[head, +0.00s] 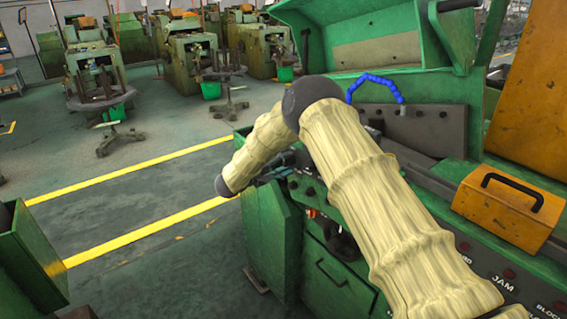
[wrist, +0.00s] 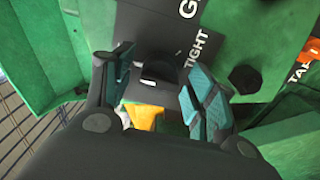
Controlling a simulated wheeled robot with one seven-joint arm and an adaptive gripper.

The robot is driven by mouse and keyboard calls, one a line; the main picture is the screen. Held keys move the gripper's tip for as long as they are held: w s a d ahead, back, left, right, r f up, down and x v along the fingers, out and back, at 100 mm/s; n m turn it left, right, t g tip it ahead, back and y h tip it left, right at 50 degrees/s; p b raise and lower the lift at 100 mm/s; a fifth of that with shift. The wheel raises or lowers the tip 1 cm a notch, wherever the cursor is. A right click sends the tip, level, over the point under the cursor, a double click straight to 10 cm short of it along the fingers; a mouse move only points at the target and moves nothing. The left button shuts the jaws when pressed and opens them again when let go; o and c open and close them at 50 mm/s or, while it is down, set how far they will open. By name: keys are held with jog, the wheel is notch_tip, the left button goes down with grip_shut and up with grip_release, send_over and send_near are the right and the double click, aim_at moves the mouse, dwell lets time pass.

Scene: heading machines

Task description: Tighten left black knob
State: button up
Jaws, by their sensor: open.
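In the wrist view my gripper (wrist: 162,76) is open, with a teal-padded finger on each side of a black knob (wrist: 157,66). The knob sits on a dark grey plate next to the word TIGHT. Gaps show between the fingers and the knob, so I see no grip on it. A second black knob (wrist: 245,78) is on the green panel, right of the right finger. The wrist view is turned, so I cannot tell which knob counts as left on the machine. In the head view my sleeved arm reaches over the green machine's front, and my gripper is not clearly visible.
In the head view a yellow-orange box (head: 508,207) with a black handle stands on the machine at right. A blue hose (head: 376,79) curves behind my arm. An orange part (wrist: 313,50) is at the wrist view's right edge. Floor left of the machine is open.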

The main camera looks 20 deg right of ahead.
jog(key=shift+c, duration=0.2)
jog(key=c, duration=1)
